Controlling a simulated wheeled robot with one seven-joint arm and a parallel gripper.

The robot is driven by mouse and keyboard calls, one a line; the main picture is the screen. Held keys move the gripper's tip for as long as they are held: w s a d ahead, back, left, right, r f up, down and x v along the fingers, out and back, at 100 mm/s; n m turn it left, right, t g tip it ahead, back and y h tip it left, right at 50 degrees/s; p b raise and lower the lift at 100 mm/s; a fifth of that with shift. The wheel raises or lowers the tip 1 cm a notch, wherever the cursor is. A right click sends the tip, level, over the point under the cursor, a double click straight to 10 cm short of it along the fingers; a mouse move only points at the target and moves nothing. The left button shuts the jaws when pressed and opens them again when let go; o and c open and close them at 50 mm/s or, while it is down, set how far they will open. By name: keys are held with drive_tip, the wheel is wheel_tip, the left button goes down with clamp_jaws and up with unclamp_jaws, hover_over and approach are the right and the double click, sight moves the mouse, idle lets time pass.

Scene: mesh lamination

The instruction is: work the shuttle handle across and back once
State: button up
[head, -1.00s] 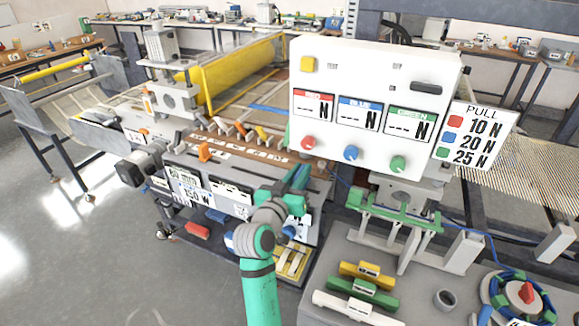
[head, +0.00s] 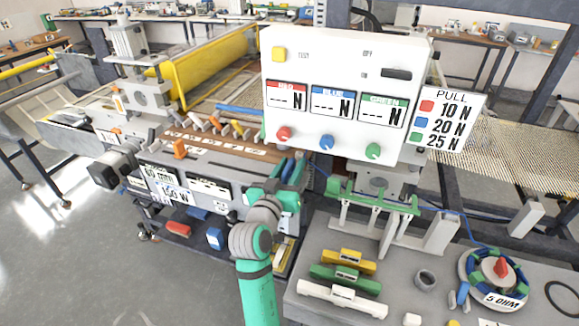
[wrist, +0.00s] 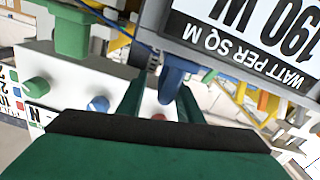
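My gripper (head: 287,177) is at the right end of the machine's front, below the white console. Its green fingers are apart in the wrist view (wrist: 160,100). A blue post-like handle (wrist: 172,82) shows between or just beyond the fingers, closer to the right one; I cannot tell whether it touches. An orange handle (head: 179,148) stands at the left on the front of the brown lettered rail (head: 215,143). No label in view says which is the shuttle handle. My wrist and fingers hide part of the machine's right end.
The white console (head: 345,90) with red, blue and green knobs stands close behind my gripper. A grey table (head: 395,270) at the right holds yellow, green and white bars and a ringed coil (head: 495,275). Signs (head: 167,190) line the machine's front. Open floor lies at the left.

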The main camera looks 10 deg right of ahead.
drive_tip(key=v, duration=1)
drive_tip(key=shift+s+a, duration=0.2)
drive_tip(key=shift+s, duration=0.1)
drive_tip(key=shift+w, duration=0.1)
drive_tip(key=s+a+f+n+y, duration=0.35)
drive_tip(key=s+f, duration=0.45)
drive_tip(key=f, duration=0.3)
drive_tip(key=s+a+f+n+y, duration=0.2)
drive_tip(key=s+a+f+y, duration=0.15)
drive_tip(key=s+f, duration=0.6)
drive_tip(key=s+a+f+m+y, duration=0.1)
drive_tip(key=s+f+y, duration=0.1)
drive_tip(key=s, duration=2.1)
drive_tip(key=shift+s+a+f+y, duration=0.2)
drive_tip(key=shift+s+f+y, duration=0.05)
drive_tip(key=shift+s+y, duration=0.05)
